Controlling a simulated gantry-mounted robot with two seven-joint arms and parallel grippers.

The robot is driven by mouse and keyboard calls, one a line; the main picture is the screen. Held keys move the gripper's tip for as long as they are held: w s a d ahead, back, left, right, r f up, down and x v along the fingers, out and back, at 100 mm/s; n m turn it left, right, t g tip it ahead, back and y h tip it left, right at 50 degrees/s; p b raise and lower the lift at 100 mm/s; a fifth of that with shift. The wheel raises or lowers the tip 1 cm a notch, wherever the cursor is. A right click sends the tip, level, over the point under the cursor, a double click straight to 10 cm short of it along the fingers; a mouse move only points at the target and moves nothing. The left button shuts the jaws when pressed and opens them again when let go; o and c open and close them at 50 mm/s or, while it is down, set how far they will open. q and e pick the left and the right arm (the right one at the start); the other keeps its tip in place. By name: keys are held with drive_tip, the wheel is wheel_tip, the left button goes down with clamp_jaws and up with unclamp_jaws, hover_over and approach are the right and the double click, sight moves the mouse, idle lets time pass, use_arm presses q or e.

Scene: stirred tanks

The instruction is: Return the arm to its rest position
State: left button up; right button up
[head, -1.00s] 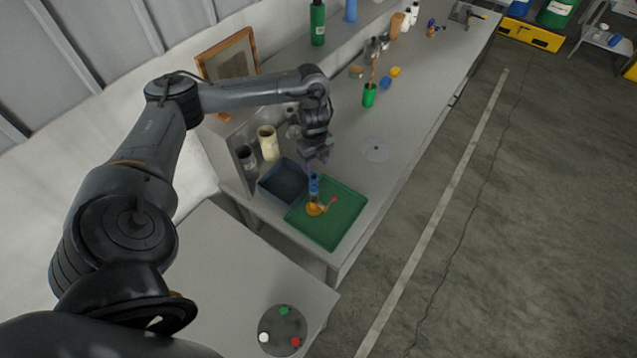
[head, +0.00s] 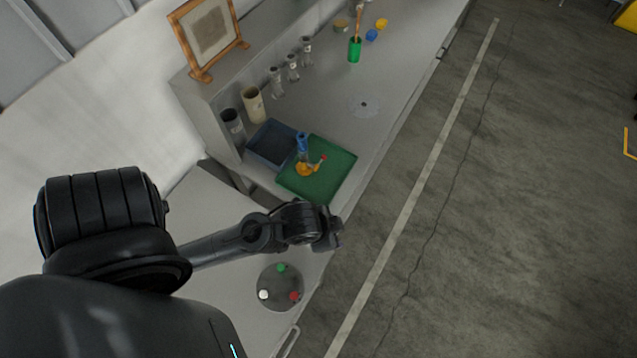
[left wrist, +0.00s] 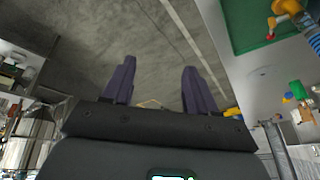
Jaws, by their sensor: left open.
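My left arm comes in from the left in the head view. It is bent low over the near table, and its gripper (head: 330,234) hangs near the table's right edge, in front of the green tray (head: 333,184). In the left wrist view the two dark fingers of the left gripper (left wrist: 158,82) stand apart with nothing between them. Beyond them is the grey floor. On the tray stands an orange-based thing (head: 306,170) with a blue upper part; its orange part also shows at the top right of the left wrist view (left wrist: 287,8). My right gripper is not in view.
A dark blue bin (head: 268,147) sits beside the green tray. A round grey disc (head: 280,290) with green, white and red pieces lies on the near table, close below my forearm. A framed board (head: 208,36) stands at the back. The floor at right is open.

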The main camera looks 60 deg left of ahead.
use_arm(q)
drive_tip(key=s, duration=0.1)
drive_tip(key=s+a+n+g, duration=0.1)
drive_tip(key=s, duration=0.1)
drive_tip(key=shift+a+n, duration=0.15)
drive_tip(key=shift+n, duration=0.15)
wheel_tip(320, 180, up, 4)
drive_tip(key=p, duration=0.4)
idle(0.6)
